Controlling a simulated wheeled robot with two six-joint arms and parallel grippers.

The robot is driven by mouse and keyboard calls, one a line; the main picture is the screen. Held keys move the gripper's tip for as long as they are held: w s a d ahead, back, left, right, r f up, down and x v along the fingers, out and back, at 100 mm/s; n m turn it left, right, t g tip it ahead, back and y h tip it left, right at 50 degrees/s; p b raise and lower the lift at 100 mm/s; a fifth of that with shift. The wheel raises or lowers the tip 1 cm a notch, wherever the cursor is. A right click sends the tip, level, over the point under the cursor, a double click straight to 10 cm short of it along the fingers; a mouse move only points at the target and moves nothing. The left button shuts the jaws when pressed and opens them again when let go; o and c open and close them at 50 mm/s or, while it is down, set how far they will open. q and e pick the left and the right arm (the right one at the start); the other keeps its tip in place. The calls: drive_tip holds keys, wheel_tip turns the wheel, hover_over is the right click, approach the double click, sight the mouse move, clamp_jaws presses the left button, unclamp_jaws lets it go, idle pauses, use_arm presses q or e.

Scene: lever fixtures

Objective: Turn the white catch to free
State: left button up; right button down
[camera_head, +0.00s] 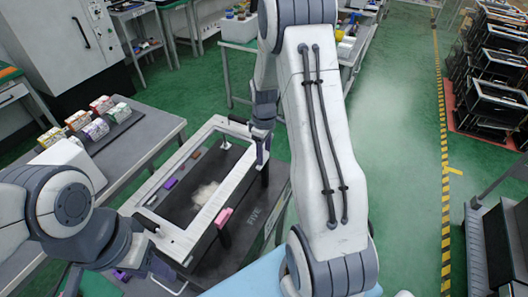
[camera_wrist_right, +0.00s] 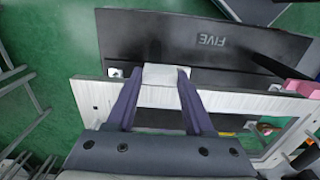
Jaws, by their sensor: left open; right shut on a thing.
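The white catch (camera_wrist_right: 162,74) is a small white block at the edge of the white frame (camera_wrist_right: 230,100) in the right wrist view. My right gripper (camera_wrist_right: 156,90) is shut on it, with one purple finger on each side. In the head view my right gripper (camera_head: 262,150) is at the far right corner of the white frame (camera_head: 205,220), and the catch is hidden there. My left gripper (camera_head: 165,280) is open and empty at the bottom left, near the frame's near end and apart from the catch.
A pink catch (camera_head: 224,217) sits on the frame's right side and a purple one (camera_head: 170,183) on its left side. A dark panel marked FIVE (camera_head: 256,216) lies beside the frame. Several small boxes (camera_head: 95,130) stand on the grey bench at left.

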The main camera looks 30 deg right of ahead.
drive_tip(key=shift+r, duration=0.1)
idle(0.3)
drive_tip(key=shift+c, duration=1.4)
unclamp_jaws()
wheel_tip(320, 180, up, 10)
drive_tip(key=b, duration=0.2)
drive_tip(key=shift+r, duration=0.2)
